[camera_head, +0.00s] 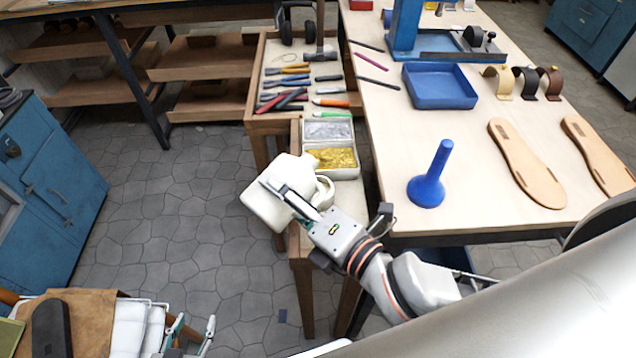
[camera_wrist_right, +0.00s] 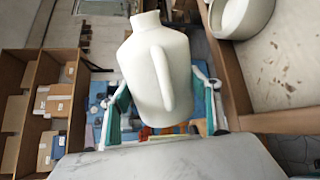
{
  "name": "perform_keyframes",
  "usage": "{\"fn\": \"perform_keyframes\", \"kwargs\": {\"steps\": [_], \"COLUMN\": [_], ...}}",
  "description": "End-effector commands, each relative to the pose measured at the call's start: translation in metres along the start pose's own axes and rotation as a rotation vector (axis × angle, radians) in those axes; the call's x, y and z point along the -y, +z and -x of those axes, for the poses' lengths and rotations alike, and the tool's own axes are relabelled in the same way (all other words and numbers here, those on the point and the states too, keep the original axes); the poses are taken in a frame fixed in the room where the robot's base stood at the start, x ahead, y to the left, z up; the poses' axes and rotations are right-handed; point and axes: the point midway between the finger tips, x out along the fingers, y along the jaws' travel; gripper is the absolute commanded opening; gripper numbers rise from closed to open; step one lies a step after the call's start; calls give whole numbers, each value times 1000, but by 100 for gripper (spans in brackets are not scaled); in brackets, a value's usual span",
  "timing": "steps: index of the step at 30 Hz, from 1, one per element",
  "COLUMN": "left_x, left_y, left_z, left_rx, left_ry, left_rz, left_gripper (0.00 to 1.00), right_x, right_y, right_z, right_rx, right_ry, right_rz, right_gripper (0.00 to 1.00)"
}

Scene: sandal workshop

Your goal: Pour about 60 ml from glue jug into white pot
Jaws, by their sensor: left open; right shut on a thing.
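The white glue jug (camera_head: 264,211) is in my right gripper (camera_head: 298,203), beside the narrow wooden bench's near end. In the right wrist view, the jug (camera_wrist_right: 158,75) sits between the teal fingers, handle towards the camera, neck at the picture's top. I cannot tell its exact tilt; no stream of glue shows. The white pot (camera_head: 326,191) stands on the bench just right of the jug, partly hidden by jug and gripper. In the right wrist view the pot (camera_wrist_right: 243,14) is cut off at the top, apart from the jug. My left gripper (camera_head: 193,335) is open, low at the bottom left.
Bins of silver (camera_head: 328,129) and gold (camera_head: 333,158) pieces stand behind the pot, with hand tools beyond. Open floor (camera_head: 185,215) lies left of the jug.

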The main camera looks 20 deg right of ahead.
Motion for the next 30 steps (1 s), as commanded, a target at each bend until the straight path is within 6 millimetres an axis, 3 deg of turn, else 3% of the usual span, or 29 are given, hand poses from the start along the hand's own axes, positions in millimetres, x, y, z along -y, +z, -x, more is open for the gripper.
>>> {"fn": "perform_keyframes", "kwargs": {"steps": [3,20,24,30], "left_x": [1,1,0,4], "left_y": [-7,-6,-3,-22], "left_z": [3,2,0,10], "left_rx": [-5,-6,-5,-14], "left_ry": [-1,-1,-1,-4], "left_rz": [-1,0,0,-2], "left_gripper": [43,43,43,43], "right_x": [-2,3,12,8], "right_y": [0,0,-1,14], "right_z": [0,-1,-2,-2], "right_rx": [7,13,33,86], "right_ry": [3,2,1,0], "right_rz": [40,73,179,462], "right_gripper": [31,31,31,31]}}
